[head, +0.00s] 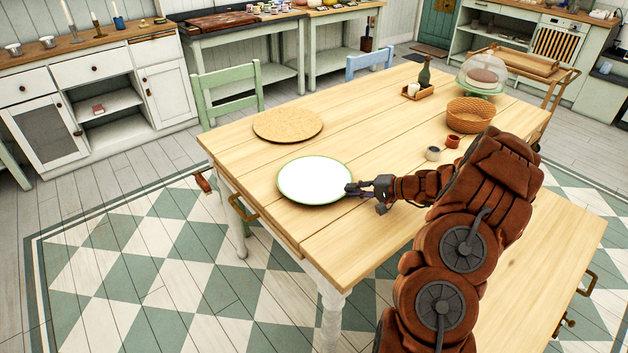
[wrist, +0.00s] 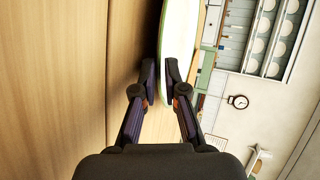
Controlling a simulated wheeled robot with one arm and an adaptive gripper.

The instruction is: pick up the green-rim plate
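The green-rim plate (head: 314,180) is round and white with a thin green edge. In the head view it is over the near left part of the wooden table, face up. My gripper (head: 352,188) is at the plate's right edge, reaching in from the right. In the wrist view the two fingertips (wrist: 161,72) are close together, one on each side of the plate's edge (wrist: 178,35). They look shut on the rim. A dark shadow lies on the wood beside the plate; whether the plate is clear of the table is hard to tell.
On the table (head: 240,160) are a round cork mat (head: 288,125) behind the plate, a wicker basket (head: 470,115), small cups (head: 433,153), a tray with a bottle (head: 424,75) and a glass dome (head: 483,73). A green chair (head: 228,88) stands behind. The table's front left is clear.

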